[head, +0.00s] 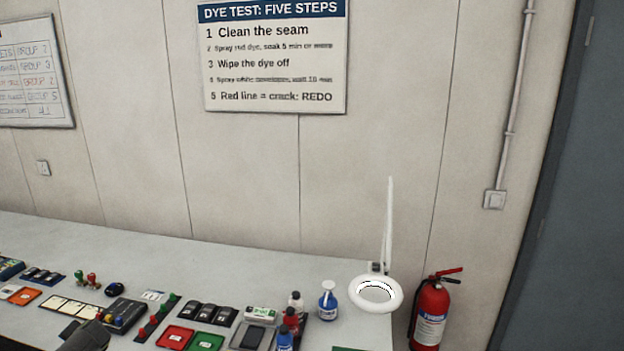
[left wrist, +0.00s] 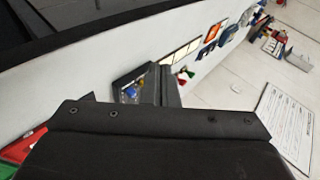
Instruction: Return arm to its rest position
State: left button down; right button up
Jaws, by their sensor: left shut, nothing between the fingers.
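My left gripper (head: 88,336) shows as a dark shape at the bottom left edge of the head view, low over the front of the bench. In the left wrist view its dark body fills the lower middle, and its fingers (left wrist: 168,86) point away from the camera, shut with nothing between them. They are close to a black control box (left wrist: 130,88) with a blue knob; I cannot tell whether they touch it. The same box (head: 126,314) shows beside the gripper in the head view. My right gripper is in neither view.
The grey bench (head: 230,262) holds red and green trays (head: 175,337), dark switches, several bottles (head: 327,300) and a white ring lamp (head: 375,292). A fire extinguisher (head: 430,312) stands to the right. The bench's back strip is clear. A poster (head: 273,60) hangs on the wall.

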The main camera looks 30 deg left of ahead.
pick_arm(q)
jog(key=s+a+f+m+t, duration=0.1)
jog(key=s+f+m, duration=0.2)
jog(key=s, duration=0.7)
jog(key=s+a+f+m, duration=0.1)
jog(key=s+f+m, duration=0.2)
jog(key=s, duration=0.7)
jog(key=s+d+f+n+h, duration=0.1)
jog(key=s+d+f+h, duration=0.1)
jog(key=d+f, duration=0.9)
jog(key=s+d+f+n+h, duration=0.1)
jog(key=s+d+f+h, duration=0.15)
jog(key=d+f, duration=0.9)
jog(key=d+f+n+h, duration=0.15)
jog(key=d+f, duration=0.25)
jog(key=d, duration=1.2)
jog(key=d+f+h, duration=0.3)
jog(key=d+f, duration=0.2)
jog(key=d, duration=1.2)
notch_tip(320, 180, down, 14)
jog(key=d+b, duration=0.1)
jog(key=b, duration=1.3)
jog(key=shift+s+d+f+g+b, duration=0.2)
jog(key=shift+d+g+b, duration=0.1)
